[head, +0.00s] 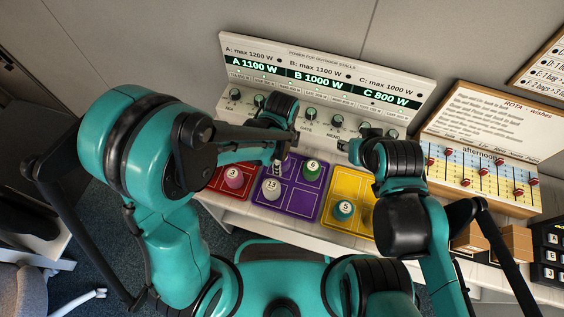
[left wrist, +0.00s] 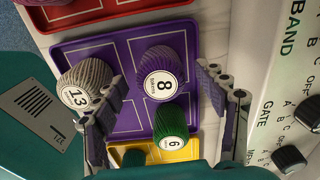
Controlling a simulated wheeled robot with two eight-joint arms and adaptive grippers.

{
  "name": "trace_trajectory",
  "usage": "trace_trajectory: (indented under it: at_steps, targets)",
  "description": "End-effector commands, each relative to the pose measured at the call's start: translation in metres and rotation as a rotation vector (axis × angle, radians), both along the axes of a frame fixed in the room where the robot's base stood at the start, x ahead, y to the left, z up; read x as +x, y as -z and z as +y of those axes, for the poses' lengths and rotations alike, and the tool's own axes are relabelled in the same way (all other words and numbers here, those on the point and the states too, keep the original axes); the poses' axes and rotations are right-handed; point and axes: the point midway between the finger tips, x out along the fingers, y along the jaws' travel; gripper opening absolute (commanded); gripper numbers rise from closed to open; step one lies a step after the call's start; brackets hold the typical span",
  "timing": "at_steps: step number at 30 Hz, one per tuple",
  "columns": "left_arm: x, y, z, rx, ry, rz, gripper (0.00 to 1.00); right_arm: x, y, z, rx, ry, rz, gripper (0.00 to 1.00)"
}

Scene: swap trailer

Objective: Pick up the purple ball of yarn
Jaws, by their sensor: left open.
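The purple ball of yarn (left wrist: 164,64), labelled 8, sits on the purple tray (left wrist: 133,120) in the left wrist view. My left gripper (left wrist: 161,82) is open, with its fingers on either side of the view and the purple ball between and beyond them. Nothing is held. In the head view my left gripper (head: 277,160) is low over the far part of the purple tray (head: 300,204) and mostly hides the purple ball. My right gripper (head: 347,145) is in front of the panel at the right; its jaws are too small to judge.
On the purple tray, a grey ball 13 (left wrist: 88,82) is close to one left finger and a green ball 6 (left wrist: 171,124) is beside the purple one. A red tray (head: 226,187) and a yellow tray (head: 343,188) flank it. The knob panel (head: 310,85) stands behind.

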Motion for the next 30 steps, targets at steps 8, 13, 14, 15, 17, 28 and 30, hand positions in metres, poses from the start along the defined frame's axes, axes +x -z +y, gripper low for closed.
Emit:
trace_trajectory:
  at_steps: [8,13,14,15,17,28,30]
  targets:
    - [0.0,0.024,0.0,0.0,-0.001,-0.001,0.72,0.0,0.01,0.0,0.0,0.0,0.0,0.4]
    - [0.0,0.024,0.0,0.0,-0.001,-0.001,0.53,0.0,0.01,0.0,0.0,0.0,0.0,0.4]
    - [0.0,0.024,0.0,0.0,-0.002,-0.001,0.46,0.0,0.01,0.0,0.0,0.0,0.0,0.4]
    - [0.0,0.024,0.0,0.0,-0.002,-0.001,0.35,0.0,0.01,0.0,0.0,0.0,0.0,0.4]
    - [0.0,0.024,0.0,0.0,-0.002,-0.001,0.19,0.0,0.01,0.0,0.0,0.0,0.0,0.4]
    - [0.0,0.021,0.0,0.0,-0.002,-0.001,0.18,0.0,0.008,0.0,0.0,0.0,0.0,0.4]
    - [0.0,0.017,0.0,0.0,-0.002,-0.001,0.18,0.0,0.005,0.0,0.0,0.0,0.0,0.4]
